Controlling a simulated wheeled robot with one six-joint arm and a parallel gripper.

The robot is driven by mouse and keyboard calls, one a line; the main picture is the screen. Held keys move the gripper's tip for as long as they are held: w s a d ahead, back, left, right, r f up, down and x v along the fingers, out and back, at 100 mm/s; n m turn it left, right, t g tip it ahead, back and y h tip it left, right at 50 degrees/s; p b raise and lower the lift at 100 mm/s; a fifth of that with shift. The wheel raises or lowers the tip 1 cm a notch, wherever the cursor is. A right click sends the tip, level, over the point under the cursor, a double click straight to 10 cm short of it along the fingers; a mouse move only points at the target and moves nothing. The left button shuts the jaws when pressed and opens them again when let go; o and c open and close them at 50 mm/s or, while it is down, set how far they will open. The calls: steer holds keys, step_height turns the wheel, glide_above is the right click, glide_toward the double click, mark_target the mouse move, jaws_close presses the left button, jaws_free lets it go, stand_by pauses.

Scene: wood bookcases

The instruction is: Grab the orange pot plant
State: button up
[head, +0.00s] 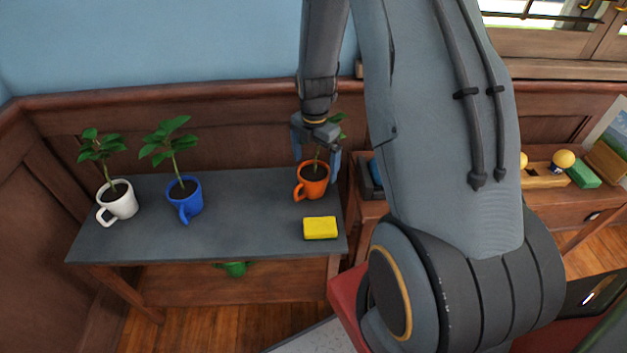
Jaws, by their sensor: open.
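The orange pot plant (313,182) is an orange mug with a handle on its left and a small green plant in it. It stands upright near the right end of a grey-topped table (245,230). My gripper (318,158) is open and points down over the orange pot plant, with its fingers near the stem and leaves. The fingers and arm hide part of the plant. I cannot tell whether a finger touches the mug.
A blue mug plant (184,196) and a white mug plant (118,202) stand to the left. A yellow sponge (320,228) lies in front of the orange mug. A green object (235,269) sits on the lower shelf. Wood panelling (235,125) rises behind the table.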

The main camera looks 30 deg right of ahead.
mark_target(313, 173)
steer(key=shift+a+f+p, duration=0.1)
steer(key=shift+f+p, duration=0.2)
steer(key=shift+f, duration=1.4)
steer(key=shift+c, duration=0.2)
steer(key=c, duration=1.6)
steer(key=shift+r, duration=0.1)
